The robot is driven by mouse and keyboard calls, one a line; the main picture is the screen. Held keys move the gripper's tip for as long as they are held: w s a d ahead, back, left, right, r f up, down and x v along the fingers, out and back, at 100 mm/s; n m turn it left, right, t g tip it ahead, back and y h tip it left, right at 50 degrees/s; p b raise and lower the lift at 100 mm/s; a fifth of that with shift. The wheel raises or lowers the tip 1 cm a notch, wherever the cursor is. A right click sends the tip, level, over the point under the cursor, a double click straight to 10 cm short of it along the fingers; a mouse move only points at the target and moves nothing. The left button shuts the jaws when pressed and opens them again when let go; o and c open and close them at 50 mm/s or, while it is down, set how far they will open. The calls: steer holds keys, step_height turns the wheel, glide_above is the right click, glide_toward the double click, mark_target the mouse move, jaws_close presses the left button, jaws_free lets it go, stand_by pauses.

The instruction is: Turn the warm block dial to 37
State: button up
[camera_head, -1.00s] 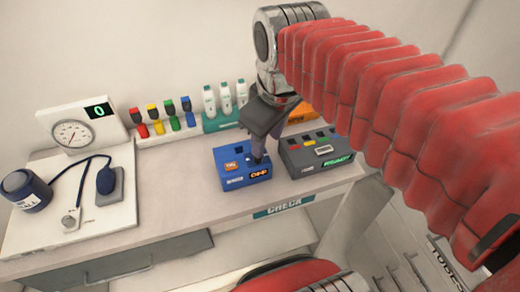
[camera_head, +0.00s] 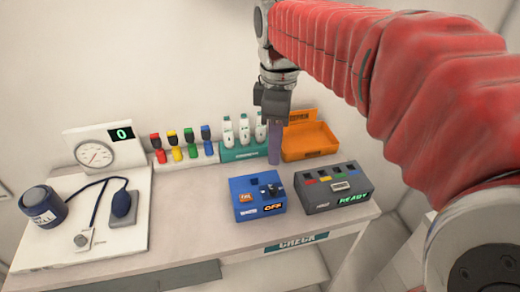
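The warm block is a blue box (camera_head: 258,208) on the counter, right of centre. Its top carries a small orange label (camera_head: 245,198) and a dark dial (camera_head: 272,189). Its front display (camera_head: 272,206) reads OFF. Which way the dial points is too small to tell. My gripper (camera_head: 275,158) hangs pointing down above and behind the block, in front of the teal rack, and appears apart from the dial. Its fingers overlap from this side, so their opening is hidden. I see nothing held.
A grey box (camera_head: 332,204) with coloured keys and a READY display stands close to the block's right. Behind are an orange open bin (camera_head: 310,137), a teal rack (camera_head: 243,153) of white bottles and several coloured-tag holders. A pressure gauge set (camera_head: 96,155) stands left. Bare counter lies left of the block.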

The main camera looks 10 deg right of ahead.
mark_target(274, 189)
step_height(274, 189, down, 14)
steer(key=shift+r, duration=0.1)
stand_by(0.5)
jaws_close()
steer(key=shift+d, duration=0.1)
stand_by(0.5)
